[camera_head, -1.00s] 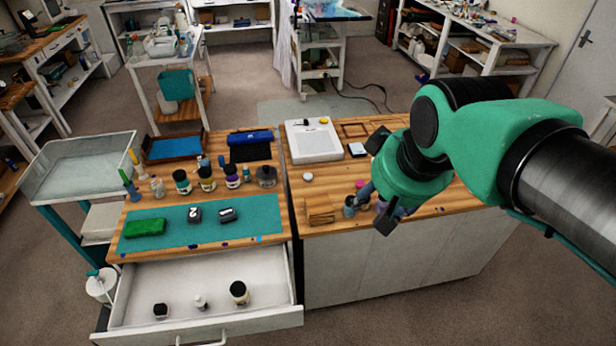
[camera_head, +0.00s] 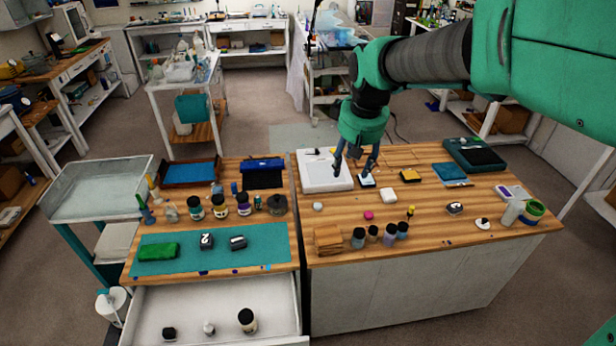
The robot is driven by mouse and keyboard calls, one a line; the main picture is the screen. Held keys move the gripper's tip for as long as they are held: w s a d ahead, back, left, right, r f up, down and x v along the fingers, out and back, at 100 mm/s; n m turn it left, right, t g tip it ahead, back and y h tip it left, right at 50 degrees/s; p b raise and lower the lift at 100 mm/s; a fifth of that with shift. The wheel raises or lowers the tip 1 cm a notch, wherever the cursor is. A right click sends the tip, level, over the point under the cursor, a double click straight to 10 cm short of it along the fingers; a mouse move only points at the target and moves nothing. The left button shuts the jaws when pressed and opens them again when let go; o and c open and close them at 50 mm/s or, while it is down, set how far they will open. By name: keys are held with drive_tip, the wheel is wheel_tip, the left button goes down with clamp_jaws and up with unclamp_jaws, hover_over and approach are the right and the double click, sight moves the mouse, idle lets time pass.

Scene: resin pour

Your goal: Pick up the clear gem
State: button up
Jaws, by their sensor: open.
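My gripper (camera_head: 354,170) is open and points down over the back of the right worktop. Its two fingertips are apart, with nothing seen between them. The left fingertip is in front of the right side of a white flat device (camera_head: 325,172). The right fingertip is by a small dark pad with a pale blue-white top (camera_head: 367,181). I cannot make out a clear gem for certain; anything clear on that pad is too small to tell. A small whitish round thing (camera_head: 318,206) lies to the front left of the gripper.
A white block (camera_head: 389,195), a pink piece (camera_head: 369,215) and a yellow-topped dark box (camera_head: 411,176) lie nearby. Several small jars (camera_head: 373,234) stand at the front edge beside a wooden block (camera_head: 328,239). An open drawer (camera_head: 280,310) sticks out at the left. Bare wood lies between.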

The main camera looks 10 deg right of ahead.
drive_tip(key=w+f+n+g+p, duration=0.15)
drive_tip(key=w+f, duration=0.25)
drive_tip(key=w, duration=0.6)
drive_tip(key=n+g+p, duration=0.2)
drive_tip(key=n+p, duration=0.2)
drive_tip(key=p, duration=0.2)
hover_over(318, 205)
wheel_tip(318, 205, down, 25)
drive_tip(key=shift+s, duration=0.3)
drive_tip(key=shift+f, duration=0.2)
drive_tip(key=shift+f, duration=4.15)
drive_tip(key=shift+w+a+f, duration=0.1)
drive_tip(key=shift+w+f, duration=0.05)
drive_tip(key=shift+f, duration=2.45)
